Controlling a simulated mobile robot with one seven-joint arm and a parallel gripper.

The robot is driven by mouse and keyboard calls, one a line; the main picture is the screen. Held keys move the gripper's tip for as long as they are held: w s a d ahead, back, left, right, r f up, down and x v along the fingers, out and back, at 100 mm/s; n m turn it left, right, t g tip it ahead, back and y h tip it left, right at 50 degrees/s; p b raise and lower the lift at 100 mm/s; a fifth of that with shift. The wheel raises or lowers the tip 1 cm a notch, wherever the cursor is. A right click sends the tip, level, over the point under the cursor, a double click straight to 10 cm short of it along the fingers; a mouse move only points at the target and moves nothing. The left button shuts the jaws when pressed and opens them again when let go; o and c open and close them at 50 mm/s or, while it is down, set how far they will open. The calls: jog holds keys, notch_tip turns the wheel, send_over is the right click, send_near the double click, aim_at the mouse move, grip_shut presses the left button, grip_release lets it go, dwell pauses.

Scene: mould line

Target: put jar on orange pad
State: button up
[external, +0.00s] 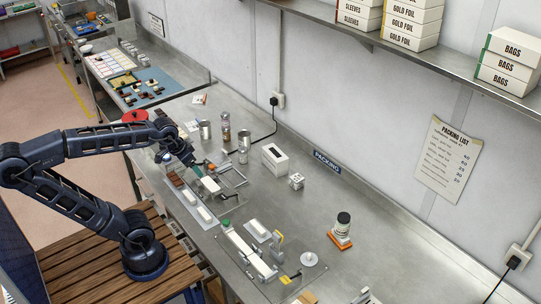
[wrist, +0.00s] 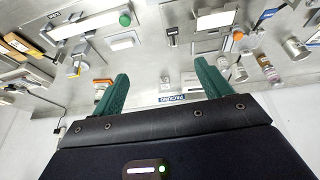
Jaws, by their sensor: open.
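In the external view, a jar (external: 343,221) with a dark lid and pale label stands upright on the orange pad (external: 340,240), at the right of the steel bench. A small orange patch, likely the pad (wrist: 102,82), shows beside the left finger in the wrist view; the jar is not clearly seen there. My gripper (external: 188,158) is over the left part of the bench, well away from the jar. In the wrist view my gripper (wrist: 160,85) has its two green fingers wide apart with nothing between them.
Cans and small jars (external: 226,127) stand behind my gripper. A white box (external: 275,158) and a small white cube (external: 296,181) are near the wall. A fixture with a green knob (external: 225,223) and a white disc (external: 309,259) lie left of the pad. The bench right of the jar is clear.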

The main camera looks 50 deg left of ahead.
jog(key=s, duration=0.1)
jog(key=s+f, duration=0.1)
jog(key=s, duration=0.1)
jog(key=s+a+f, duration=0.1)
jog(key=shift+s, duration=0.3)
dwell(1.1)
